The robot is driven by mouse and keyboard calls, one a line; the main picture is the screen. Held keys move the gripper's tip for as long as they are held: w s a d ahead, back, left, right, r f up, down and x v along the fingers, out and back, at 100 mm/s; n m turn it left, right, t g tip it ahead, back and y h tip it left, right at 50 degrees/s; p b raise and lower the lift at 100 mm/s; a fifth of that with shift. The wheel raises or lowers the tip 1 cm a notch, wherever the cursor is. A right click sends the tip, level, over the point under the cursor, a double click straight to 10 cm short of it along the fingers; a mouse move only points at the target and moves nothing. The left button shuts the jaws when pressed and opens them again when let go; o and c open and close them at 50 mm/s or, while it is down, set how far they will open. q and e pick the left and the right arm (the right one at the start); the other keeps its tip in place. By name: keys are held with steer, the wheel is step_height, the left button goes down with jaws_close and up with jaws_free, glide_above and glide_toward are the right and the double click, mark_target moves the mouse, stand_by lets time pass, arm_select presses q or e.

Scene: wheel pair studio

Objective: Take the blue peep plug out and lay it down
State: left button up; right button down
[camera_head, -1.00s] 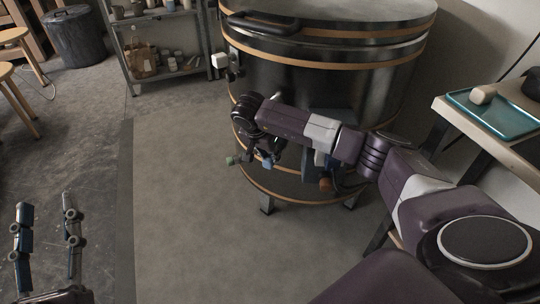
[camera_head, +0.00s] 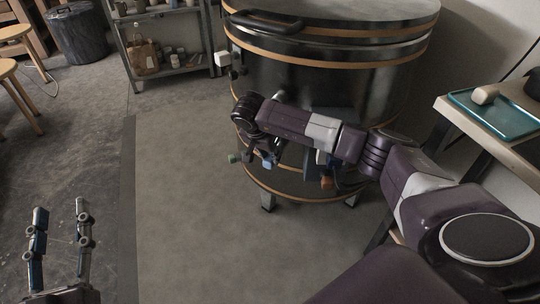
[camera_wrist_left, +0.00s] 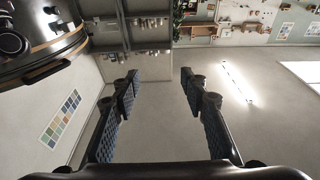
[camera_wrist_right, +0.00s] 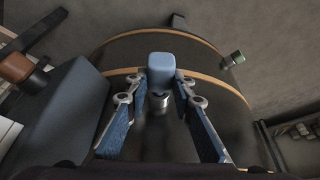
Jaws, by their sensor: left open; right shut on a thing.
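The blue peep plug (camera_wrist_right: 174,67) is a rounded blue block between the fingertips of my right gripper (camera_wrist_right: 161,84), which is shut on it. In the head view the blue plug (camera_head: 268,162) shows small under my right wrist, by the front of the dark round kiln (camera_head: 320,75). A metal stub (camera_wrist_right: 158,103) lies behind the plug; I cannot tell whether the plug is still seated in the kiln wall. My left gripper (camera_head: 60,238) is open and empty at the lower left, over the floor, far from the kiln.
A green plug (camera_head: 233,158) sticks out of the kiln left of my right gripper. An orange-brown knob (camera_head: 326,183) is to the right, beside a grey box (camera_wrist_right: 62,108).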

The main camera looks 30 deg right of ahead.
mark_target(264, 163)
steer(key=shift+s+a+p, duration=0.3)
steer(key=shift+a+p, duration=0.1)
steer(key=shift+a, duration=0.25)
arm_select(q)
steer(key=shift+w+a+f+g+y, duration=0.2)
steer(key=shift+f+g, duration=0.4)
steer(key=shift+f, duration=0.7)
steer(key=shift+s+a+f+g+y, duration=0.1)
steer(key=shift+f+g+y, duration=0.35)
steer(key=shift+f, duration=0.85)
arm_select(e)
steer(key=shift+s, duration=0.1)
arm_select(q)
steer(key=shift+g, duration=0.25)
arm_select(e)
steer(key=shift+a, duration=0.2)
